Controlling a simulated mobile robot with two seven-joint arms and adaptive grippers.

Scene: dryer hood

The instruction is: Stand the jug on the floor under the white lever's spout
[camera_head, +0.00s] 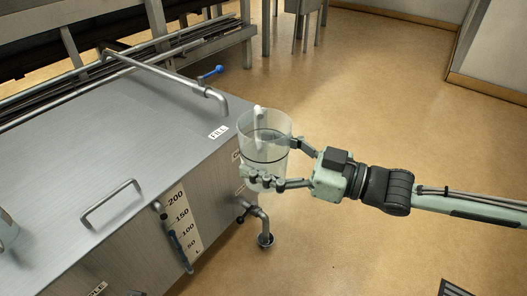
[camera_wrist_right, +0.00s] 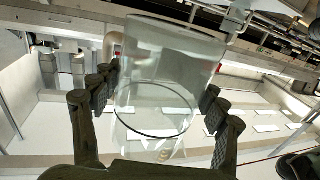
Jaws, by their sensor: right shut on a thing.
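The clear jug (camera_head: 265,150) with a dark ring line is in my right gripper (camera_head: 281,163), whose fingers are closed around its sides. It is upright, well above the floor, beside the right end of the steel tank. It also shows between the fingers of my right gripper (camera_wrist_right: 157,105) in the right wrist view, where the jug (camera_wrist_right: 165,75) fills the middle. A bent spout (camera_head: 264,225) comes off the tank's side, low and below the jug. A white piece (camera_head: 258,111) shows at the jug's rim; I cannot tell if it is a lever or a handle.
The steel tank (camera_head: 110,135) fills the left, with a level scale (camera_head: 182,225), a grab handle (camera_head: 110,203) and a fill pipe with a blue lever (camera_head: 211,73). A floor drain grate (camera_head: 457,289) lies at lower right. The brown floor (camera_head: 360,95) is largely clear.

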